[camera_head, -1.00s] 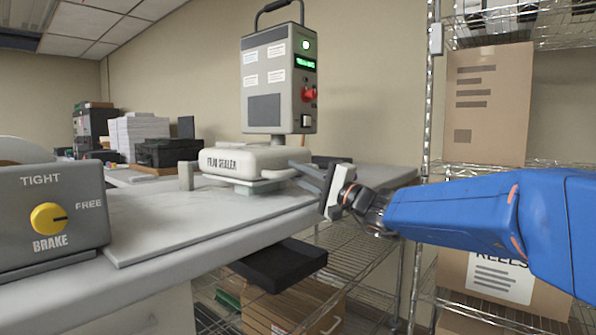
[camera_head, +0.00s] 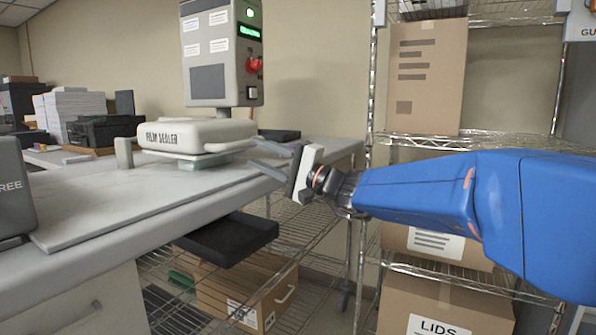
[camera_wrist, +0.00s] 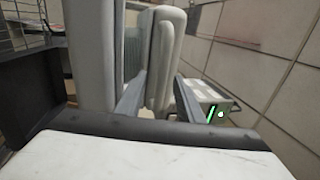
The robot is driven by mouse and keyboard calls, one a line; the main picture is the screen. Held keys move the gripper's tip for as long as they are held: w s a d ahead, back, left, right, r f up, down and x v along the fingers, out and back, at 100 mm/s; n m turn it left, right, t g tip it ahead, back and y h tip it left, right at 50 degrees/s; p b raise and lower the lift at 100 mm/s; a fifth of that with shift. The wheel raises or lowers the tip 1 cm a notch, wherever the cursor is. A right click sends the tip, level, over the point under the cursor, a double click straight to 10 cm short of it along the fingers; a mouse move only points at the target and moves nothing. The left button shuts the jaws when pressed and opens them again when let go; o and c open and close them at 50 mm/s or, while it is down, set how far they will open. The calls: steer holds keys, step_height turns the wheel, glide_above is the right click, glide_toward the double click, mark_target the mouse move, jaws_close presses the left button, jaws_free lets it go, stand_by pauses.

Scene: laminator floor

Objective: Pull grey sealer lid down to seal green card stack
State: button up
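The off-white sealer lid (camera_head: 200,135), marked "FILM SEALER", lies roughly level at the back of the bench, with a thin bar along its front right edge. A pale green block (camera_head: 203,163), apparently the card stack, shows just under it; most of it is hidden, and I cannot tell if the lid touches it. My gripper (camera_head: 254,154) is at the lid's right end, fingers apart and pointing left toward it. In the wrist view, the fingers of my gripper (camera_wrist: 157,95) are spread, with the pale lid (camera_wrist: 165,50) ahead between them; no contact is clear.
A grey control box (camera_head: 222,60) with a green display and red knob stands behind the sealer. The bench (camera_head: 110,200) is mostly clear in front. A black tray (camera_head: 228,238) sits below its edge. Wire shelving with cardboard boxes (camera_head: 428,75) stands at right.

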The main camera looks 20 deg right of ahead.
steer(key=v, duration=1.1)
steer(key=shift+s+f, duration=0.1)
steer(key=shift+f, duration=0.05)
steer(key=s+a+f+n+g+h, duration=0.1)
steer(key=s+a+f+n+g, duration=0.2)
steer(key=f, duration=0.4)
steer(key=s+a+f+n+g+h, duration=0.1)
steer(key=s+a+f+g, duration=0.3)
steer(key=s+f, duration=0.15)
steer(key=s+a+f+n+g+h, duration=0.1)
steer(key=s+a+f+n+g, duration=0.2)
steer(key=f, duration=0.5)
steer(key=s+d+f+n+g+h, duration=0.1)
steer(key=s+d+f+n+h, duration=0.2)
steer(key=s+d+f+h, duration=0.6)
step_height(320, 180, down, 3)
steer(key=s+d, duration=0.1)
steer(key=d, duration=0.2)
steer(key=shift+s+r+g+h, duration=0.2)
steer(key=shift+s+g+h, duration=0.1)
steer(key=shift+h, duration=0.1)
stand_by(0.6)
